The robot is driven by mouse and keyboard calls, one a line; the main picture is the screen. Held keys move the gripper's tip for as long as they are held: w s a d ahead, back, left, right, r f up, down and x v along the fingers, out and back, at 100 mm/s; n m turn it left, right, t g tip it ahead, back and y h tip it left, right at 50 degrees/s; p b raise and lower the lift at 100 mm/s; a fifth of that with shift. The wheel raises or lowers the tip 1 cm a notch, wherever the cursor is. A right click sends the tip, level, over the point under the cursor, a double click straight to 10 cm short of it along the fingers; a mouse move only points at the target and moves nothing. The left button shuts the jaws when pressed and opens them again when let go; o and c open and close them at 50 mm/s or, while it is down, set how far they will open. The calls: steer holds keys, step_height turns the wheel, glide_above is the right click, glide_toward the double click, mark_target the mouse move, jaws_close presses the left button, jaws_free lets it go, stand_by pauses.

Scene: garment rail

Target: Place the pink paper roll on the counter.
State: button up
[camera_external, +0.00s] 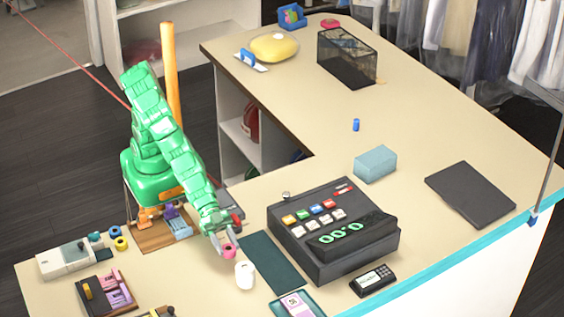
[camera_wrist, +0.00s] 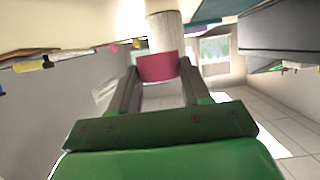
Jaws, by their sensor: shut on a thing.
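The pink paper roll (camera_external: 229,252) is at the tip of my gripper (camera_external: 226,241), low over the near part of the counter (camera_external: 190,282). In the wrist view the pink roll (camera_wrist: 158,67) sits between the two finger ends of my gripper (camera_wrist: 158,82), which is shut on it. A white roll (camera_external: 244,274) stands on the counter just in front of the pink roll. It also shows right beyond the pink roll in the wrist view (camera_wrist: 166,32). I cannot tell whether the pink roll touches the counter or the white roll.
A black cash register (camera_external: 335,235) and a dark green mat (camera_external: 270,262) lie to the right. A card terminal (camera_external: 372,281) and a banknote tray (camera_external: 296,306) are near the front edge. A white device (camera_external: 68,258) and wooden organisers stand left. Bare counter lies left of the white roll.

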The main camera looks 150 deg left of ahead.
steer(key=shift+s+f, duration=0.55)
steer(key=shift+f, duration=0.05)
step_height(320, 180, up, 11)
steer(key=s+a+n+g+y, duration=0.1)
steer(key=s+a+n+y, duration=0.15)
steer(key=a, duration=0.85)
steer(key=s+a+n+g+y, duration=0.1)
steer(key=s+a+n+y, duration=0.15)
steer(key=a, duration=0.95)
steer(key=s+a+n+g+y, duration=0.1)
steer(key=s+a+n+y, duration=0.2)
steer(key=a, duration=0.8)
steer(key=s+a+n+g+y, duration=0.6)
steer(key=s+a+n+g, duration=0.3)
steer(key=s+a, duration=2.15)
steer(key=shift+a+f, duration=0.2)
steer(key=shift+f, duration=2.55)
